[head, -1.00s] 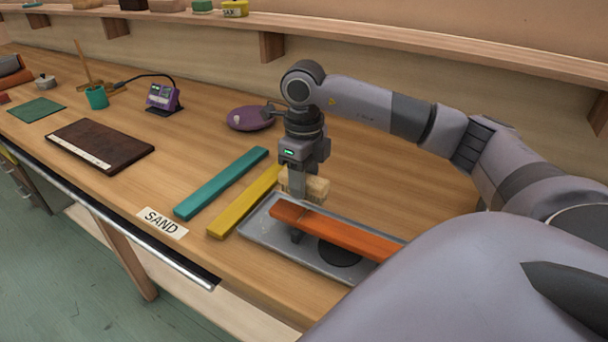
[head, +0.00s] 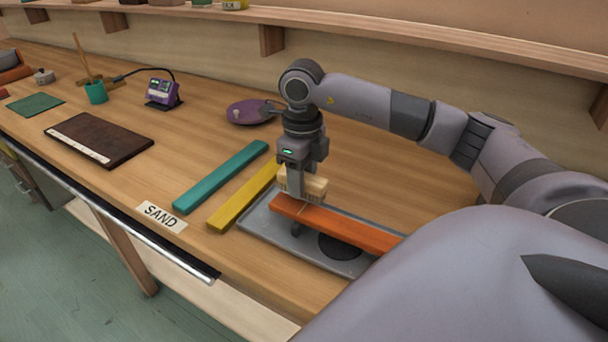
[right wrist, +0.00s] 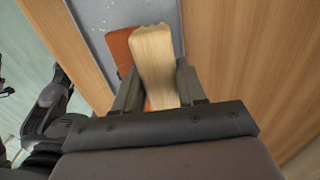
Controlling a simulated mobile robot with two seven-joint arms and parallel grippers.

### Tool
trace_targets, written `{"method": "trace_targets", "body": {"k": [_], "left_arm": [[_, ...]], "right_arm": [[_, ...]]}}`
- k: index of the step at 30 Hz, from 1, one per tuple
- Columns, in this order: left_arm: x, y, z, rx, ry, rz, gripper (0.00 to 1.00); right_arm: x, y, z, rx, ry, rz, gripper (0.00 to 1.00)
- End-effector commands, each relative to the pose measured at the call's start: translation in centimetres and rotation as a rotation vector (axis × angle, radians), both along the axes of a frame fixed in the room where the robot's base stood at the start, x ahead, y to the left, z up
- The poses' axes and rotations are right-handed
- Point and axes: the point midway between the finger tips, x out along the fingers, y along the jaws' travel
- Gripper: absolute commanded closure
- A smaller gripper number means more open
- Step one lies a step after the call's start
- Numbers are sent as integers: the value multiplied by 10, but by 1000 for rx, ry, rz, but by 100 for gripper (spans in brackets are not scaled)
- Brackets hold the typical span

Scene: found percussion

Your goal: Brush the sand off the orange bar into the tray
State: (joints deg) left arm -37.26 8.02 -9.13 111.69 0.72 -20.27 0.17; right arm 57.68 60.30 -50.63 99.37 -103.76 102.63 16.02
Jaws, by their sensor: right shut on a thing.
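The orange bar (head: 345,229) lies above the grey metal tray (head: 258,228), raised on a support near its left end. My right gripper (head: 298,192) is shut on a pale brush (head: 314,187) at the bar's left end. In the right wrist view the brush (right wrist: 154,62) sits between the two fingers and covers part of the orange bar (right wrist: 120,48). I cannot tell whether the bristles touch the bar. A few pale specks show on the tray (right wrist: 95,22) in that view. Sand on the bar is too small to make out.
A yellow bar (head: 243,200) and a teal bar (head: 222,177) lie left of the tray. A SAND label (head: 161,217) is near the front edge. A purple round object (head: 249,112) and a dark board (head: 98,140) lie farther off. My right arm's links cover the tray's right end.

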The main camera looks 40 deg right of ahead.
Motion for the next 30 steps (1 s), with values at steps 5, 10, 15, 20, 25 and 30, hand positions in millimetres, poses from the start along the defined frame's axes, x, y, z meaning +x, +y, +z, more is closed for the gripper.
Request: {"method": "trace_targets", "body": {"k": [5, 10, 15, 20, 25, 30], "left_arm": [[0, 0, 3, 0, -1, 0, 57], [0, 0, 5, 0, -1, 0, 57], [0, 0, 6, 0, -1, 0, 57], [1, 0, 8, 0, -1, 0, 57], [1, 0, 9, 0, -1, 0, 57], [1, 0, 10, 0, -1, 0, 57]], "right_arm": [[-4, 13, 1, 0, 1, 2, 91], [-7, 25, 0, 0, 1, 2, 91], [-11, 36, 0, 0, 1, 3, 91], [-14, 47, 0, 0, 1, 4, 91], [-16, 56, 0, 0, 0, 2, 91], [-17, 58, 1, 0, 0, 0, 91]]}}
